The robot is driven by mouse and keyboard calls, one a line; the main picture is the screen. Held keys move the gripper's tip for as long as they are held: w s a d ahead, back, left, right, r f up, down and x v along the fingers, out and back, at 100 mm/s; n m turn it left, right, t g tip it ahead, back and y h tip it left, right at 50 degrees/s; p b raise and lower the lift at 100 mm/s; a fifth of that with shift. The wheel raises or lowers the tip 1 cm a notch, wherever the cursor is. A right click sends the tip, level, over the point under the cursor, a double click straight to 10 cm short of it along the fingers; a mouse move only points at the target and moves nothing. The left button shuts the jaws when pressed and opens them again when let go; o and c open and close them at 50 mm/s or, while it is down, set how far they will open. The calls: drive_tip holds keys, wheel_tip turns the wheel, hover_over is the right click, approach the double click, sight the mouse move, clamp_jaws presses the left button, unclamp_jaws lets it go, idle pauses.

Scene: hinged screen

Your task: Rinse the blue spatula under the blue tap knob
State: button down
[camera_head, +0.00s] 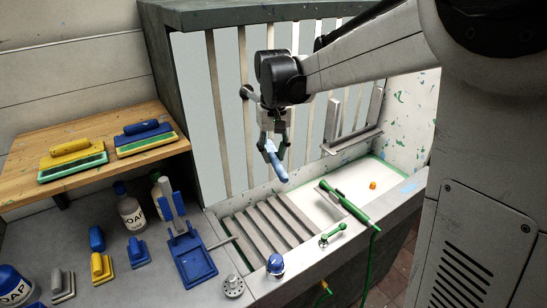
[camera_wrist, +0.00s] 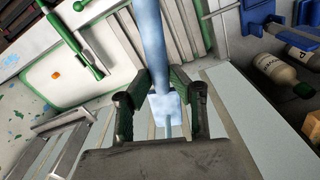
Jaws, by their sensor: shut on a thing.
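The blue spatula is light blue and slim, and hangs tilted from my gripper over the sink area (camera_head: 278,165). In the wrist view it (camera_wrist: 153,45) runs upward from between the fingers. My gripper (camera_head: 273,143) is shut on it; its dark green fingers (camera_wrist: 160,98) flank the spatula on both sides. The blue tap knob (camera_head: 275,265) sits on the front ledge of the sink, below and well apart from the spatula. I see no water running.
The sink has a slatted rack (camera_head: 268,228) and a white basin (camera_head: 325,207). A green sprayer (camera_head: 345,203) lies across it, with an orange cube (camera_head: 372,185) behind. A green tap (camera_head: 333,235) is on the front ledge. Soap bottles (camera_head: 131,213) and several trowels stand at left.

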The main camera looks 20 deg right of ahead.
sight(285, 175)
idle(0.5)
drive_tip(key=shift+s, duration=4.5)
wheel_tip(285, 175, up, 13)
drive_tip(key=p, duration=0.7)
drive_tip(key=shift+p, duration=0.4)
